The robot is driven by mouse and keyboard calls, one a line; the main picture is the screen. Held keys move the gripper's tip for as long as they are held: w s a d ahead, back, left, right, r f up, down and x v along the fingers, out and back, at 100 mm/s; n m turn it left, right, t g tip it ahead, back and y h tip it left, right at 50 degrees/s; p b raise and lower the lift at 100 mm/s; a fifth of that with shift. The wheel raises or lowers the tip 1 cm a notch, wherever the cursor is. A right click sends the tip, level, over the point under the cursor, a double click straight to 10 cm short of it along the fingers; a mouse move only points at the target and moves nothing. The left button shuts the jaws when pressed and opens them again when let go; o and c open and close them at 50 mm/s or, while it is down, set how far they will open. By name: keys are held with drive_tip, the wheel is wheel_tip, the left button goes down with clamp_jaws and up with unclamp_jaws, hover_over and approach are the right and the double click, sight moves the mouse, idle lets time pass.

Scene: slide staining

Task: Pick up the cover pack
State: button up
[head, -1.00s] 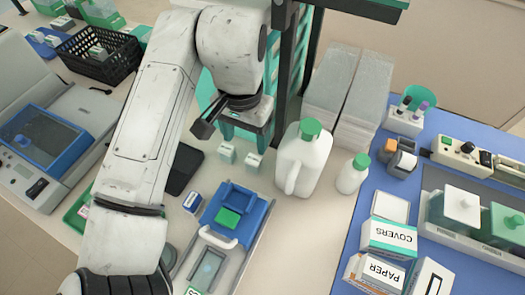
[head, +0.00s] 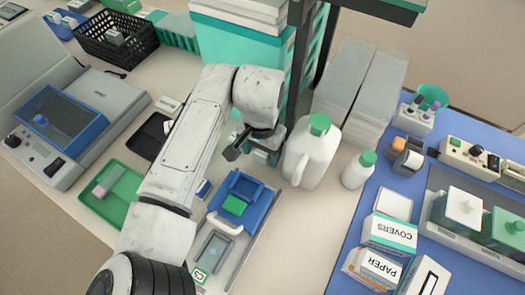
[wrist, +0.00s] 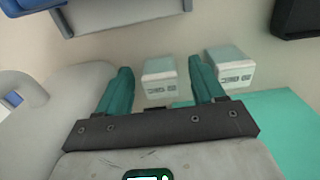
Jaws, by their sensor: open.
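Two small pale packs with grey print stand close together on the table in the wrist view. The left pack (wrist: 159,78) lies in the gap between my fingers, and the right pack (wrist: 230,68) is just outside the right finger. Their print is too small to read. My gripper (wrist: 161,72) is open, with its two teal fingers apart and nothing visibly clamped. In the head view my gripper (head: 243,148) is beside the white jug and largely hides the packs.
The white jug (head: 311,155) with a green cap stands right of my gripper; its body also fills the wrist view's left side (wrist: 45,125). A blue device (head: 240,200) sits in front. A teal cabinet (head: 228,45) rises behind. A smaller bottle (head: 358,170) stands right of the jug.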

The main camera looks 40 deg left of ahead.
drive_tip(key=c, duration=1.1)
drive_tip(key=shift+o, duration=0.2)
drive_tip(key=shift+r, duration=0.2)
